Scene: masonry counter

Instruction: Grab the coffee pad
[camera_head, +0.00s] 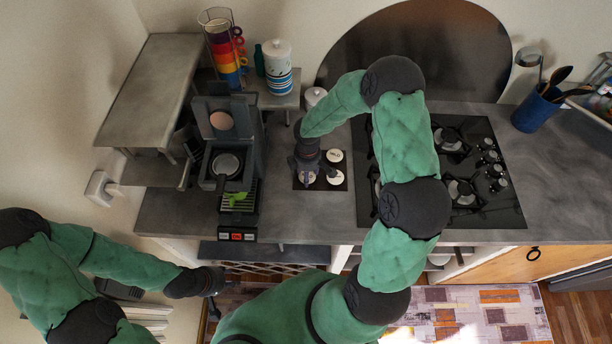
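Several round white coffee pads lie on a small dark square tray (341,188) on the counter. One pad (334,155) is at the tray's back right and another pad (336,177) at its front right. A third pad (308,178) shows partly at the front left, below my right gripper (306,168). My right gripper points down over the tray's left side and hides its back left. Whether its fingers are apart or touch a pad cannot be seen. My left gripper (214,292) is low at the left, in front of the counter and away from the pads; its fingers are small and dark.
A dark coffee machine (236,165) with a raised lid stands left of the tray. A gas hob (465,185) is to the right, partly behind my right arm. Stacked colored cups (225,50) and a white-and-blue canister (278,65) stand behind. A blue utensil holder (535,110) is at the right.

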